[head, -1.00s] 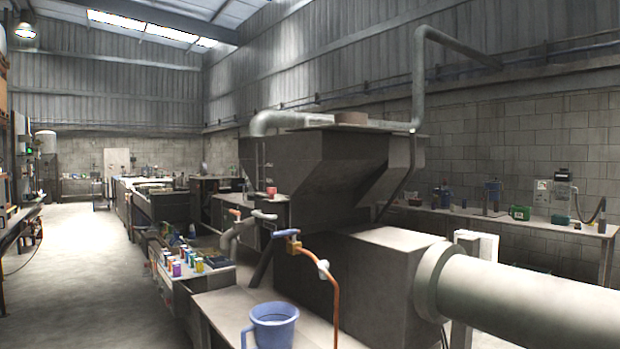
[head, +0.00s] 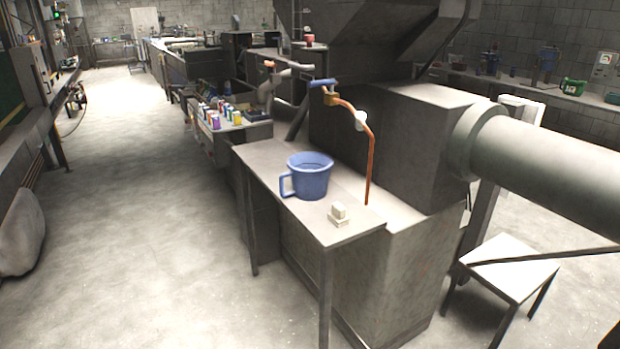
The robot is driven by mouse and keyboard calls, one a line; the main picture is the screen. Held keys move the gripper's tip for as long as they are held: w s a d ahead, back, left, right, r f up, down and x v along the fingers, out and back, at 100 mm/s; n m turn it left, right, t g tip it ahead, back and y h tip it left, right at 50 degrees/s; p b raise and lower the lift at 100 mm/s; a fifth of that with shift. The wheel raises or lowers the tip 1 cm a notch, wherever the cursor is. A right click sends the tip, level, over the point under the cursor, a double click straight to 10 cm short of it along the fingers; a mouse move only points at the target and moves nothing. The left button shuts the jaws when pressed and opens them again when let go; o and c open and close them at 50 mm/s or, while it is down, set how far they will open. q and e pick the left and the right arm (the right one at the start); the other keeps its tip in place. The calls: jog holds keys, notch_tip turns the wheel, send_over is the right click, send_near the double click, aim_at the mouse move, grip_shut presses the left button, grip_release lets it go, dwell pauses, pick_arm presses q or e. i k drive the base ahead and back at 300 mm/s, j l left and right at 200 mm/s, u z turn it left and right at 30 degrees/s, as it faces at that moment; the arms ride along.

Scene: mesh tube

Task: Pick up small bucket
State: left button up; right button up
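The small bucket (head: 311,182) is blue, with a handle on its left side. It stands upright on a narrow grey table (head: 265,162) near the middle of the head view. Its open top faces up, and nothing is seen gripping it. Neither of my grippers is in view.
A small pale block (head: 339,214) sits in front of the bucket. An orange pipe (head: 371,150) with a blue-handled tap rises behind it. A big grey pipe (head: 550,165) and a stool (head: 510,265) stand at the right. The floor (head: 140,220) at the left is open.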

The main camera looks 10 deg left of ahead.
aim_at(309, 172)
jog(key=i+l+u, duration=0.1)
jog(key=u, duration=0.3)
jog(key=i+l+u, duration=0.15)
jog(key=u, duration=0.2)
jog(key=l+u, duration=0.2)
jog(key=u, duration=0.2)
jog(key=i+l+u, duration=0.1)
jog(key=l, duration=0.35)
jog(key=i+l+u, duration=0.1)
jog(key=l, duration=0.35)
jog(key=i+l, duration=0.2)
jog(key=l, duration=0.25)
jog(key=i+l+u, duration=0.15)
jog(key=l, duration=0.3)
jog(key=l+u, duration=0.1)
jog(key=l, duration=0.4)
